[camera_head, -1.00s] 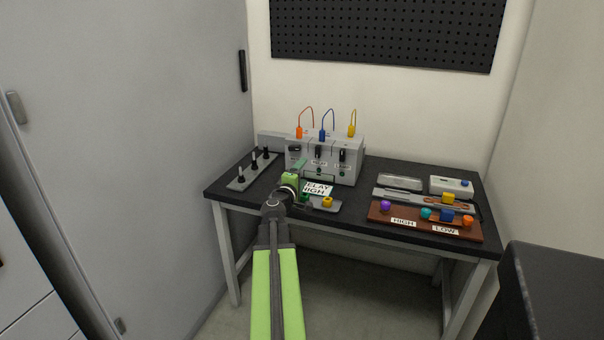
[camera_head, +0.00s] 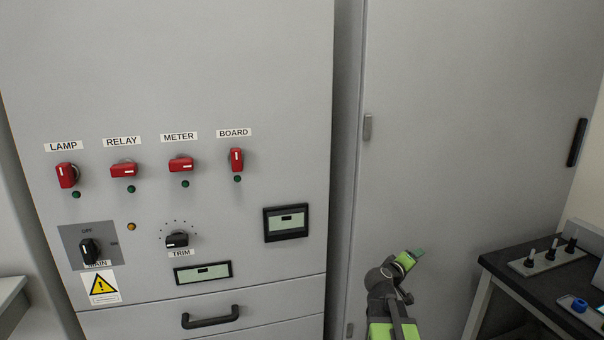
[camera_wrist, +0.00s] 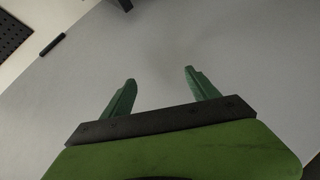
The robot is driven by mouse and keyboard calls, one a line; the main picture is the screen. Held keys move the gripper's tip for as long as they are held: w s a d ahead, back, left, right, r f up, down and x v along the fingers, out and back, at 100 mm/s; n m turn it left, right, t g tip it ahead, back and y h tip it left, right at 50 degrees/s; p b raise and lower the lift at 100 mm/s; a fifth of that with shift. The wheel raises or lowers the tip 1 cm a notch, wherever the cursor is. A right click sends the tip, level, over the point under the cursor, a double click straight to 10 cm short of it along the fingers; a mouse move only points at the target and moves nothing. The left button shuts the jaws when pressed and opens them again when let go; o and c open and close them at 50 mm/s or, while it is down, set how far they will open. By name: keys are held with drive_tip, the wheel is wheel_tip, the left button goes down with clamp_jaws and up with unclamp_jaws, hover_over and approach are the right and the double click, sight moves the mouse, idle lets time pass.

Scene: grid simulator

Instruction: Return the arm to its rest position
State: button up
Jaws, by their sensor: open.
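My gripper (camera_head: 416,254) is raised in front of a grey cabinet door, at the lower right of the head view. In the wrist view my gripper (camera_wrist: 160,90) shows two green fingers spread apart, with nothing between them. The arm is partly folded, with its lower part cut off by the bottom edge of the head view.
A grey control panel (camera_head: 200,80) with red switches and a drawer handle (camera_head: 210,317) stands at left. The grey door (camera_head: 450,150) lies behind my gripper. A black workbench (camera_head: 540,290) with small levers is at right. Open space surrounds my gripper.

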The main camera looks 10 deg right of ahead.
drive_tip(key=a+f+g+y, duration=0.1)
drive_tip(key=a+f+y, duration=0.15)
drive_tip(key=a, duration=0.45)
drive_tip(key=a+f+y, duration=0.1)
drive_tip(key=a+f, duration=0.3)
drive_tip(key=a, duration=0.4)
drive_tip(key=s+a+f+m+g+y, duration=0.1)
drive_tip(key=s+a+f+g+y, duration=0.35)
drive_tip(key=s+a, duration=0.4)
drive_tip(key=s+a+f+m+g+y, duration=0.1)
drive_tip(key=s+a+f+g+y, duration=0.35)
drive_tip(key=a, duration=0.75)
wheel_tip(320, 180, up, 19)
drive_tip(key=s+t+p, duration=0.1)
drive_tip(key=p, duration=1.9)
drive_tip(key=shift+r+t+h, duration=0.2)
drive_tip(key=shift+t+h, duration=0.1)
drive_tip(key=shift+h, duration=0.15)
drive_tip(key=shift+f, duration=0.1)
